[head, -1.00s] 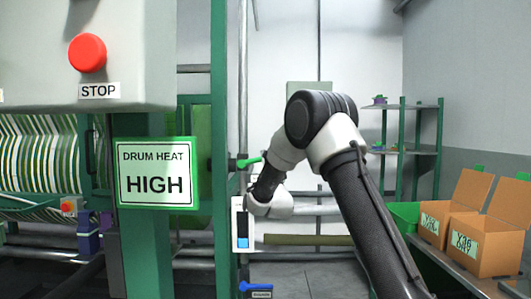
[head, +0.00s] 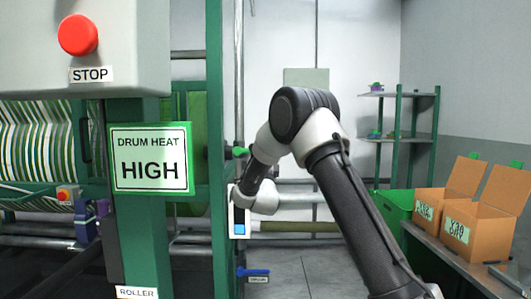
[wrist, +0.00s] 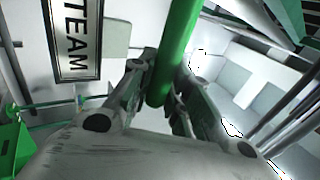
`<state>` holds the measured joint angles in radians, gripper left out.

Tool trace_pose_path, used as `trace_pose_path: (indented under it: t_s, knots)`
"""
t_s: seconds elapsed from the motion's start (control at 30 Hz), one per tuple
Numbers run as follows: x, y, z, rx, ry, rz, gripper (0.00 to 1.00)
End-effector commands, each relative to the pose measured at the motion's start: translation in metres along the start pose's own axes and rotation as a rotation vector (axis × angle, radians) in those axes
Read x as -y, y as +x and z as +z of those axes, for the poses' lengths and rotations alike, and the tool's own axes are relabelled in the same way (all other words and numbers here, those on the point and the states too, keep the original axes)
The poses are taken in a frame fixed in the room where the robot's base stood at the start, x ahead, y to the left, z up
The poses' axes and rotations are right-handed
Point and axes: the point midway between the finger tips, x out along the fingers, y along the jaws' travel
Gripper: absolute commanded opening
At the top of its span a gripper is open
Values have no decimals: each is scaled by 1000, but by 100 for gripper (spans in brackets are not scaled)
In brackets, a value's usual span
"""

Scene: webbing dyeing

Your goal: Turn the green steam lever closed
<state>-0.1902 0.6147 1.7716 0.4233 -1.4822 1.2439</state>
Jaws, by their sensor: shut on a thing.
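The green steam lever (wrist: 178,45) runs down from the top of the wrist view to between my gripper's fingers. My gripper (wrist: 160,88) is shut on it, with one finger on each side. In the head view only a short green piece of the lever (head: 240,152) shows, beside the green post. My forearm and wrist hide most of the gripper there. A framed sign (wrist: 76,38) reading "TEAM", its first letter cut off, shows left of the lever in the wrist view.
A green post (head: 217,110) and the "DRUM HEAT HIGH" sign (head: 151,158) stand left of my arm. A blue lever (head: 254,272) sits low near the post. Open cardboard boxes (head: 478,232) and a shelf (head: 400,120) are at right. Floor (head: 300,275) shows clear below my arm.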

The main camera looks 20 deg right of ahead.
Motion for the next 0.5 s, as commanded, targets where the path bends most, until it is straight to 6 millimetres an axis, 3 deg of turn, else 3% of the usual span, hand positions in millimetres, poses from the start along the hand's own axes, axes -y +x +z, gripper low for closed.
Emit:
trace_pose_path:
  t_s: [0.03, 0.07, 0.17, 0.5]
  knots:
    - [-3, -2, 0, -1, 0, 8, 0]
    - [-3, -2, 0, -1, 0, 8, 24]
    - [-3, -2, 0, 0, 0, 8, 41]
    - [-2, -3, 0, 1, -1, 5, 41]
